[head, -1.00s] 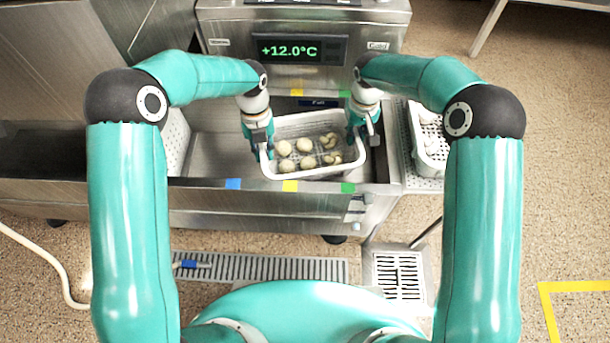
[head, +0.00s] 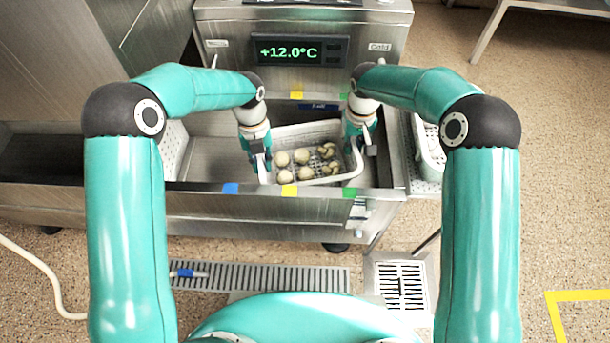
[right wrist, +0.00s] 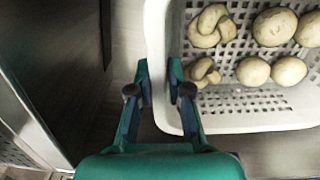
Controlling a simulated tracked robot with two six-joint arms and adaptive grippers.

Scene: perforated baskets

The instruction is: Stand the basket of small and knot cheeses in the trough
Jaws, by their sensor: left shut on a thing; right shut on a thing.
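The white perforated basket (head: 306,133) is inside the steel trough (head: 210,160), towards its right end, between my two grippers. It holds several round small cheeses (head: 282,158) and knot cheeses (head: 328,150). My left gripper (head: 262,168) is shut on the basket's left side. My right gripper (head: 352,150) is shut on its right side. In the right wrist view the fingers (right wrist: 160,88) straddle the basket's wall (right wrist: 158,50), and the knot cheeses (right wrist: 208,26) lie just inside. The front trough wall hides the basket's lower front, so I cannot tell whether it touches the trough floor.
A steel unit with a +12.0°C display (head: 289,50) stands behind the trough. Blue (head: 231,188), yellow (head: 289,190) and green (head: 350,192) marks are on the trough's front rim. Another white basket (head: 432,150) stands to the right. The trough's left part is free.

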